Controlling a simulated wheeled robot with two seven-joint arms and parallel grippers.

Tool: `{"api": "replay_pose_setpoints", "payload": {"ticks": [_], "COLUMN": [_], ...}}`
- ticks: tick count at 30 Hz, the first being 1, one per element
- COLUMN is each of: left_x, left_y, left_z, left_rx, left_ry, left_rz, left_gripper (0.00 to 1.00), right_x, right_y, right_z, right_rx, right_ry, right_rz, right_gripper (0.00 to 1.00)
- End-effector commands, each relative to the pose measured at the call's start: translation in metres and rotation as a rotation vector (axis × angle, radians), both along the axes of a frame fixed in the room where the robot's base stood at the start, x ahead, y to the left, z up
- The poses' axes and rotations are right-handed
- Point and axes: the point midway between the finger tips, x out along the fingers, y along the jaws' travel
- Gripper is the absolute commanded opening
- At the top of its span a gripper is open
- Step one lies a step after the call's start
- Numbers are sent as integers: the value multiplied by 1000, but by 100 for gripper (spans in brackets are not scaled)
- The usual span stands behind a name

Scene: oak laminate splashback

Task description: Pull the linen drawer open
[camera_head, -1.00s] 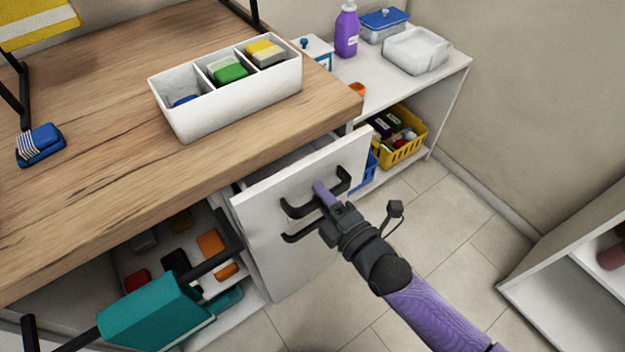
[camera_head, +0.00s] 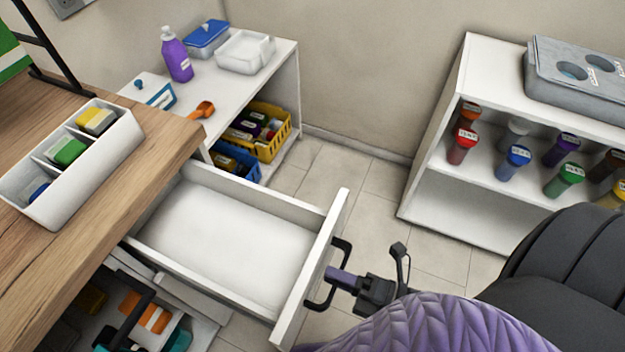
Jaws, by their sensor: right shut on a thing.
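The white linen drawer (camera_head: 225,230) stands pulled far out from under the wooden counter, and its inside is visible and empty. Its front panel (camera_head: 312,262) faces right and carries a black bar handle (camera_head: 325,298). My right gripper (camera_head: 343,279) is shut on this handle, with its purple fingers across the bar. The fingertips are partly hidden by the handle. My left gripper is not in view.
A white three-part box (camera_head: 80,165) sits on the wooden counter (camera_head: 150,165). Open shelving below the drawer holds orange and teal items. A white shelf unit (camera_head: 440,215) with several coloured-lid jars stands at right. Tiled floor (camera_head: 385,215) lies clear between.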

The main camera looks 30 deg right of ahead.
Motion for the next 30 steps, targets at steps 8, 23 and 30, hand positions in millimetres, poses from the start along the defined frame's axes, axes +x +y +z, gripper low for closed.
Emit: {"api": "replay_pose_setpoints", "payload": {"ticks": [8,23,30], "left_x": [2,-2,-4], "left_y": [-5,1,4], "left_z": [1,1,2], "left_rx": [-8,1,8], "left_ry": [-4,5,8], "left_rz": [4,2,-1], "left_gripper": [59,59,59], "right_x": [-11,-10,-11], "right_y": [-8,-8,-8], "right_z": [-1,-1,-1], "right_rx": [-2,-1,-1], "right_ry": [2,2,1], "right_rz": [-2,-2,-2], "right_gripper": [0,71,71]}}
